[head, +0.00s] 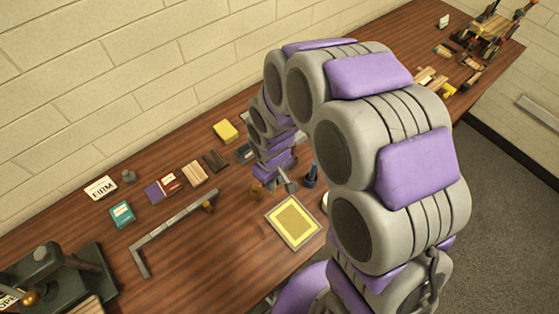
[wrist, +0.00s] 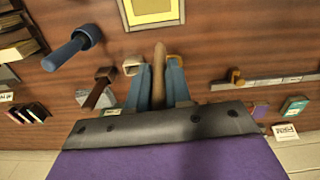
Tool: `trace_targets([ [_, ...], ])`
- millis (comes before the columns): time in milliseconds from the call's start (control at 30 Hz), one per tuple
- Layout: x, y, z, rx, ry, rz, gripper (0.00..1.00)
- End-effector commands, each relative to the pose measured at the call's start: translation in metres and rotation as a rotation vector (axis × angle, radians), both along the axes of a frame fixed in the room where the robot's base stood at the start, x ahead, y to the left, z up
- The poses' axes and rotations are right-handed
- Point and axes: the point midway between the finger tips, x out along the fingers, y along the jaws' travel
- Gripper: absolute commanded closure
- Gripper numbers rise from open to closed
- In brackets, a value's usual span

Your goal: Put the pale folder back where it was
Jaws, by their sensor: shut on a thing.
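My gripper (wrist: 159,68) shows in the wrist view with its two blue-grey fingers shut on a slim, tan, round-ended stick, which looks like the pale folder (wrist: 158,58). The folder points away from the palm, towards the yellow-centred tray with a pale rim (wrist: 181,20). In the head view my gripper (head: 287,184) is over the table behind the tray (head: 272,219); the folder is not clear there.
A dark blue-handled tool (head: 311,176) stands right of my gripper. A brown knob (head: 256,190) is to its left. Further left are a long metal bar (head: 172,227), small boxes (head: 122,214) and a green press (head: 88,281). The table (head: 235,260) left of the tray is clear.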

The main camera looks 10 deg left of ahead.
Motion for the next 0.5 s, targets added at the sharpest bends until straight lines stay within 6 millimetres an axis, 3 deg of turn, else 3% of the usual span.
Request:
trace_targets([
  [200,0.053,-0.001,-0.006,0.001,-0.002,-0.002,1.00],
  [400,0.085,-0.003,-0.008,0.003,-0.004,-0.002,1.00],
  [500,0.090,-0.005,-0.008,0.002,-0.001,-0.001,1.00],
])
